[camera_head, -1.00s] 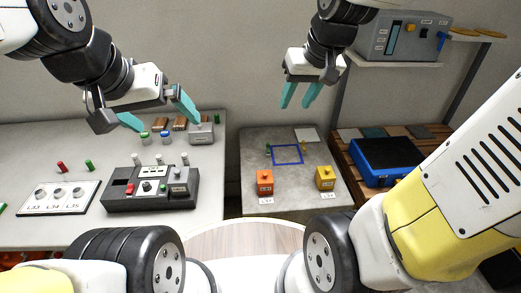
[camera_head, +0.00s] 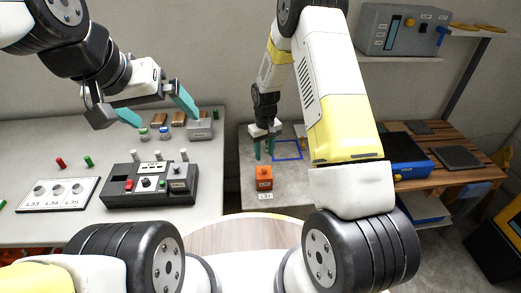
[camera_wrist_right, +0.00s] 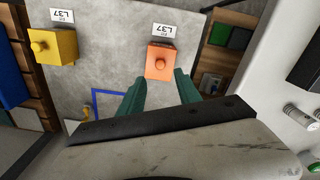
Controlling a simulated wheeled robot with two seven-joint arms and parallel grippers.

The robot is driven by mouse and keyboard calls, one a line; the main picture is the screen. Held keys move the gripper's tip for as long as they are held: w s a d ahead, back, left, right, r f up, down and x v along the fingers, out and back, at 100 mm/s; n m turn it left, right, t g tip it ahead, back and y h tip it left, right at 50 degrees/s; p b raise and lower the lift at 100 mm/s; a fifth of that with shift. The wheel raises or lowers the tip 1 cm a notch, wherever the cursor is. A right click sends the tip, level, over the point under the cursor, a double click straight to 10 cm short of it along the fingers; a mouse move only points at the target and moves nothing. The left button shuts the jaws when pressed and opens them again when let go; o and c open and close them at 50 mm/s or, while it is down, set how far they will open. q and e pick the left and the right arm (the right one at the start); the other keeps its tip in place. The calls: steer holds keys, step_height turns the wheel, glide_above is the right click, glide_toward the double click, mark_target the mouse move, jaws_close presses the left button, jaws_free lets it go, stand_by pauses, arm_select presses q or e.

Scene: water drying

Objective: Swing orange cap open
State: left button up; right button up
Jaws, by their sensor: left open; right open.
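The orange block with a small knob (camera_head: 264,178), which looks like the orange cap, stands on the grey table behind a white label. It also shows in the right wrist view (camera_wrist_right: 159,64), just beyond the fingertips. My right gripper (camera_head: 264,151) is open, pointing down just behind the orange block. In the right wrist view its teal fingers (camera_wrist_right: 158,90) are spread with nothing between them. Whether they touch the block cannot be told. My left gripper (camera_head: 159,111) is open and empty above the left table.
A yellow block (camera_wrist_right: 53,46) stands beside the orange one; my right arm hides it in the head view. A blue square outline (camera_head: 287,150) marks the grey table. The left table holds a dark control box (camera_head: 150,190) and a labelled white plate (camera_head: 58,195).

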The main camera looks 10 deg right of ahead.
mark_target(264, 169)
step_height(264, 169, down, 8)
stand_by(0.5)
jaws_close()
stand_by(1.3)
